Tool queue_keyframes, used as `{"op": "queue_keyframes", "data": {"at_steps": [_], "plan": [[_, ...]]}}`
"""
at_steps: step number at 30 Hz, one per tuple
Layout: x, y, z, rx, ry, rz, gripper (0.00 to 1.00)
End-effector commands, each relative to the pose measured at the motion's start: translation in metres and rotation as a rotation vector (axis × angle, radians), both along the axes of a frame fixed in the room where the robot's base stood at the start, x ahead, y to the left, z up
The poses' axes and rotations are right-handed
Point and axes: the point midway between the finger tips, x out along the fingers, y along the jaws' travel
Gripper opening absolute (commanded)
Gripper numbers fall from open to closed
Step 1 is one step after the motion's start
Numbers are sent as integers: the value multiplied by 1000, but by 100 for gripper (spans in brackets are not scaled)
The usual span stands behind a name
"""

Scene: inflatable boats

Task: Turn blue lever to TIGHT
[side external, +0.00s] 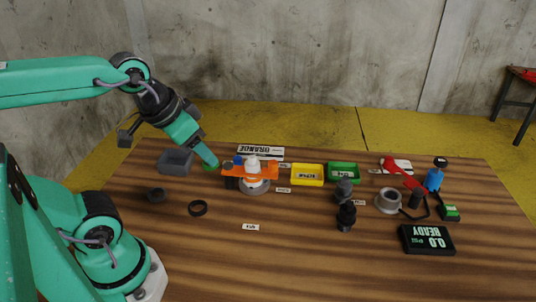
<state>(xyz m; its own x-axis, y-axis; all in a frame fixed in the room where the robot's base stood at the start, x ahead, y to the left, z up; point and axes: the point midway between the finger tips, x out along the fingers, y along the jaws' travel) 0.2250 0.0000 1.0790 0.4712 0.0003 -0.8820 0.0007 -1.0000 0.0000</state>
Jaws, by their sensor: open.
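A small blue part (238,160), perhaps the lever, sits at the left of an orange fixture (250,172) with a white knob-like top on a pale round base. Its setting and any TIGHT mark are too small to read. My gripper (210,162) reaches down from the upper left, its tip just left of the orange fixture and apart from the blue part as seen here. The gap between its fingers is hard to see, and nothing shows held in it.
A grey bin (175,162) stands left of my gripper. Yellow (307,174) and green (343,172) trays stand right of the fixture. Dark fittings (346,217), a red-handled device (402,172), a blue cylinder (434,180) and a READY display (426,239) lie farther right. The front middle is mostly clear.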

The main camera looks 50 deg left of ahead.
Motion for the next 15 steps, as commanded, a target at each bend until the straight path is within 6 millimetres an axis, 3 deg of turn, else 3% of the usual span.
{"op": "queue_keyframes", "data": {"at_steps": [8,15], "plan": [[16,7,3,1,35,26,47],[48,24,3,1,103,77,47]]}}
